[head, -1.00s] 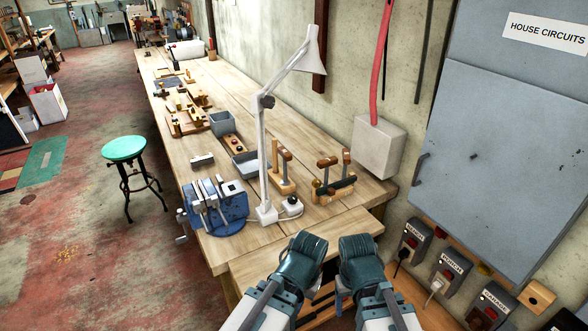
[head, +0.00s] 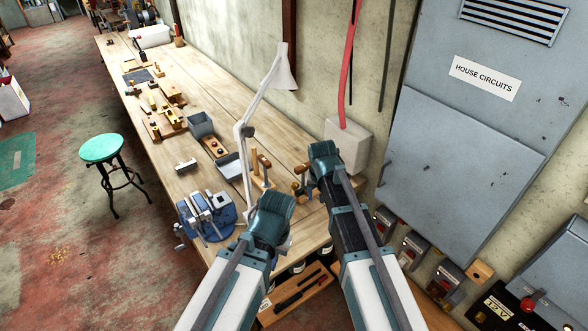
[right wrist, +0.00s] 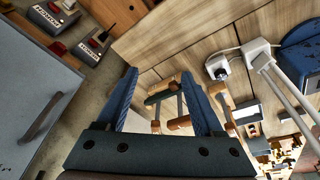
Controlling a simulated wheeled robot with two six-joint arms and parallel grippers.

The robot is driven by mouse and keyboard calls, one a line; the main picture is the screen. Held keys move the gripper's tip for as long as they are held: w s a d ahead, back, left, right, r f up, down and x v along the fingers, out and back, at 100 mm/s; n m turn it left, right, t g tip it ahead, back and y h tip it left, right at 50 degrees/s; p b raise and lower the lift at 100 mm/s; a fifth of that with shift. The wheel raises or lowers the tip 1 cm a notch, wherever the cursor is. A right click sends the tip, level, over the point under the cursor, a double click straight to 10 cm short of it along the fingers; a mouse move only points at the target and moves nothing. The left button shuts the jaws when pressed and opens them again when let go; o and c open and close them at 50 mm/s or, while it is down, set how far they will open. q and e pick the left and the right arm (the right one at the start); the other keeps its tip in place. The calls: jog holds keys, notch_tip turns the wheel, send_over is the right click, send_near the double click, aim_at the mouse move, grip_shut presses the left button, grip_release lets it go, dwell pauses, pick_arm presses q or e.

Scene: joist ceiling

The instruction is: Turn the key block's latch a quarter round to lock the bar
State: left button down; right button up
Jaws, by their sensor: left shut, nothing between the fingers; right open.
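I cannot pick out the key block, its latch or the bar for certain. Several small wooden fixtures (head: 165,108) sit along the far middle of the bench, too small to read in detail. My left gripper (head: 272,212) is shut and empty over the bench's near end. My right gripper (head: 323,160) is raised near the wooden-handled clamps, partly hiding them in the head view. In the right wrist view its blue fingers (right wrist: 162,100) are open, with the clamps (right wrist: 180,122) showing between and beyond them; nothing is held.
The wooden bench (head: 190,75) carries a white lamp (head: 244,155), a blue vise (head: 208,215) and a grey bin (head: 200,124). A grey cabinet (head: 455,150) and labelled switch boxes line the right wall.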

jog(key=t, duration=0.2)
send_near(295, 184)
jog(key=w+v, duration=0.1)
jog(key=v, duration=0.4)
jog(key=shift+s+r+m, duration=0.15)
jog(key=shift+r+m, duration=0.1)
jog(key=shift+m, duration=0.15)
jog(key=shift+f, duration=0.1)
jog(key=shift+g, duration=0.3)
jog(key=b+x, duration=1.2)
jog(key=x, duration=0.1)
jog(key=shift+f+b, duration=0.25)
jog(key=shift+b, duration=0.15)
grip_shut()
